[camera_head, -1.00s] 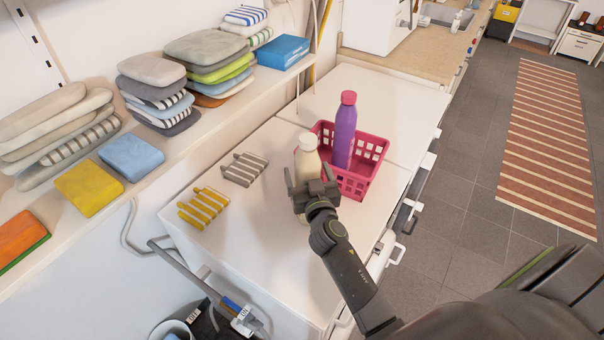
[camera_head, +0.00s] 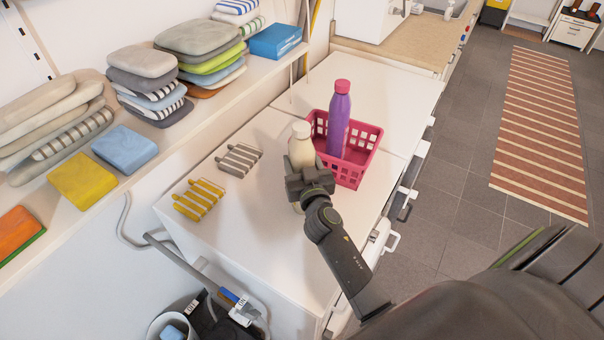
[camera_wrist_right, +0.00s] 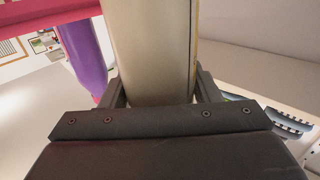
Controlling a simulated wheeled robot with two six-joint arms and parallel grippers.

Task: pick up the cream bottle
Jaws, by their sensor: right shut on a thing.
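The cream bottle (camera_head: 301,146) stands upright on the white worktop, just left of the pink basket. My right gripper (camera_head: 307,178) is shut around its body, and hides the lower part of the bottle in the head view. In the right wrist view the cream bottle (camera_wrist_right: 155,50) fills the middle, with a finger of the gripper (camera_wrist_right: 155,92) on each side of it. I cannot tell whether its base touches the worktop. My left gripper is not in view.
The pink basket (camera_head: 361,165) holds a purple bottle (camera_head: 339,125) close to the cream bottle. A shelf with stacked cloths runs along the wall.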

